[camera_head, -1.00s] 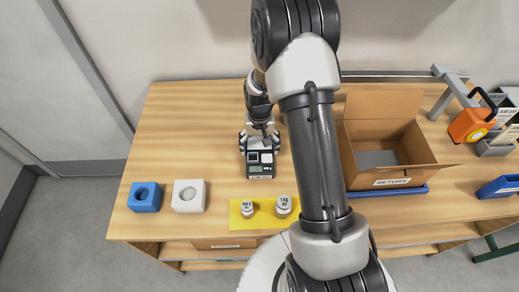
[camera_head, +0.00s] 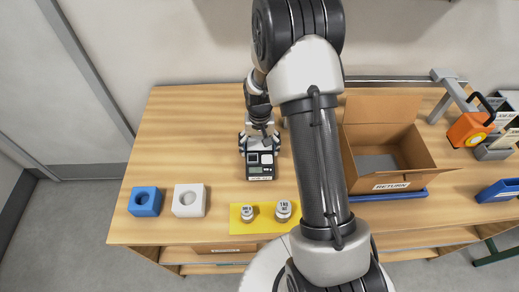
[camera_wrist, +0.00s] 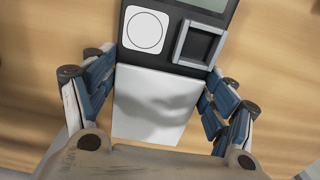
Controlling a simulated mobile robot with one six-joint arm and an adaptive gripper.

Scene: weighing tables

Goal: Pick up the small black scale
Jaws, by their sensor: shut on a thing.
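The small black scale (camera_head: 260,170) is on the wooden table in the head view, with a display on its near side. In the wrist view the scale (camera_wrist: 172,58) shows a white round button, a dark square recess in a grey frame and a white plate. My gripper (camera_head: 260,143) is over the far end of the scale. In the wrist view its two blue-padded fingers (camera_wrist: 157,100) press on both sides of the scale around the white plate. I cannot tell whether the scale touches the table. The arm hides part of the table's middle.
A blue block (camera_head: 145,201) and a white block (camera_head: 189,200), each with a round hole, stand at the left. Two weights (camera_head: 283,210) (camera_head: 247,213) stand on a yellow mat (camera_head: 236,225). An open cardboard box (camera_head: 391,187) marked RETURN is right of my arm. The table's left back is clear.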

